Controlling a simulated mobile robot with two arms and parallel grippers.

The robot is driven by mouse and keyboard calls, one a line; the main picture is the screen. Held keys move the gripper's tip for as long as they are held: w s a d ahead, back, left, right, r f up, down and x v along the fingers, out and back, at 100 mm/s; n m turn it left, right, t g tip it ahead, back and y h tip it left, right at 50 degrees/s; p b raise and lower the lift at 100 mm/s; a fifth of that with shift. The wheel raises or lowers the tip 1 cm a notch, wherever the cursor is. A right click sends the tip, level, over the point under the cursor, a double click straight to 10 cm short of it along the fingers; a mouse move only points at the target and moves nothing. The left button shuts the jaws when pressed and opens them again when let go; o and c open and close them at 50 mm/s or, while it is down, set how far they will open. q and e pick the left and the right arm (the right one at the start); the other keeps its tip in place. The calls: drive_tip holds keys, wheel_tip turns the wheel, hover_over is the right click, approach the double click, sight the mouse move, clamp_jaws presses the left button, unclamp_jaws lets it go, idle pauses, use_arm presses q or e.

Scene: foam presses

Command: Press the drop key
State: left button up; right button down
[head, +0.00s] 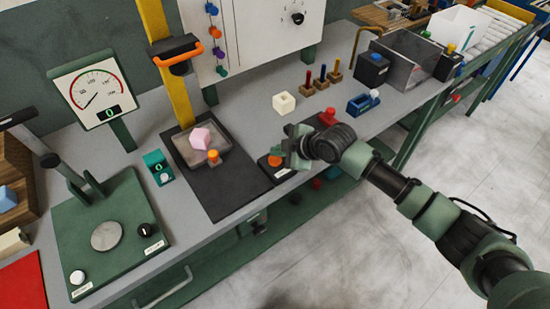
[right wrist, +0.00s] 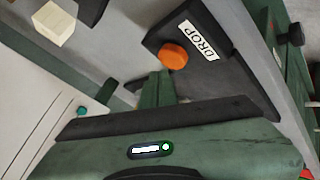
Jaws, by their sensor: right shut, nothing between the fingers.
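The drop key is an orange round button on a dark box (head: 272,171), beside a white DROP label (right wrist: 197,40). In the right wrist view the orange button (right wrist: 174,56) lies just beyond my fingertips. In the head view the orange button (head: 275,160) shows just left of my right gripper (head: 291,152), which partly covers the box. My right gripper is shut and empty, and it also shows in the right wrist view (right wrist: 158,82). I cannot tell whether the fingertips touch the button. My left gripper is not in view.
A yellow column (head: 167,60) with an orange handle stands behind a tray (head: 178,150) holding a pink block (head: 200,138). A cream block (head: 284,103) sits behind my gripper. A green press (head: 75,220) and a gauge (head: 90,88) stand at left.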

sight(278, 161)
drive_tip(key=shift+f, duration=0.1)
idle(0.3)
drive_tip(key=shift+f, duration=0.35)
drive_tip(key=shift+f+b, duration=0.55)
idle(0.6)
drive_tip(key=shift+r, duration=0.1)
drive_tip(key=shift+r+p, duration=0.85)
drive_tip(key=shift+r, duration=0.05)
wheel_tip(278, 161, up, 5)
drive_tip(key=p, duration=0.4)
idle(0.5)
